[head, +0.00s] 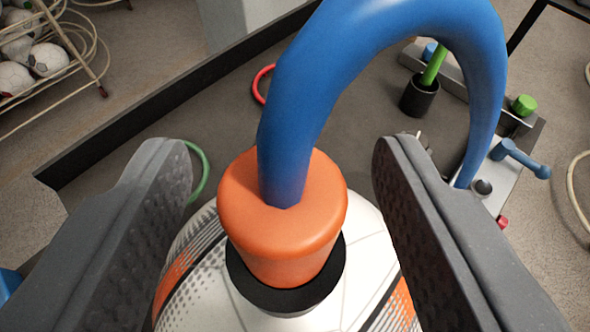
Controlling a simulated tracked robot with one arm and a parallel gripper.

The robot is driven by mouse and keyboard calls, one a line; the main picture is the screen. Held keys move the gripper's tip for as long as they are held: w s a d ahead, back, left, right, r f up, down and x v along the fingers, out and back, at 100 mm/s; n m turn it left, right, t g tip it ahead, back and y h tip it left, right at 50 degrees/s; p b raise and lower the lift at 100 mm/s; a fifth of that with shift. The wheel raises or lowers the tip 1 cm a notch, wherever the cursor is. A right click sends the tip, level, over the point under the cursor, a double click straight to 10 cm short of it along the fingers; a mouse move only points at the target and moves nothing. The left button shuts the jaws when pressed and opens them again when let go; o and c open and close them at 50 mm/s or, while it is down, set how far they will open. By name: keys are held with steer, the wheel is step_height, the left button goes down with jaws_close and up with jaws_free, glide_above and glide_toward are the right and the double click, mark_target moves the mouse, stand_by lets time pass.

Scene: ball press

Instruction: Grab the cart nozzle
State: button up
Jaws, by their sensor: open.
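The nozzle (283,222) is an orange cap with a thick blue hose (345,60) coming out of its top. It sits on a black ring (287,293) on top of a white, orange and black ball (215,270). My gripper (278,180) is open, with one dark textured finger on each side of the nozzle. Gaps show between both fingers and the orange cap. The hose arches up and over to the right, down towards the cart (497,200). The lower part of the ball is out of the frame.
The cart bears a blue lever (520,158) and a green knob (524,105). A black cup (419,96) with a green stick stands near it. A red ring (262,84) and a green ring (199,172) lie behind. A wire rack (75,45) holds balls at the upper left.

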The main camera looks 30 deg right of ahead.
steer(key=shift+x, duration=1.25)
jaws_close()
steer(key=shift+r, duration=0.1)
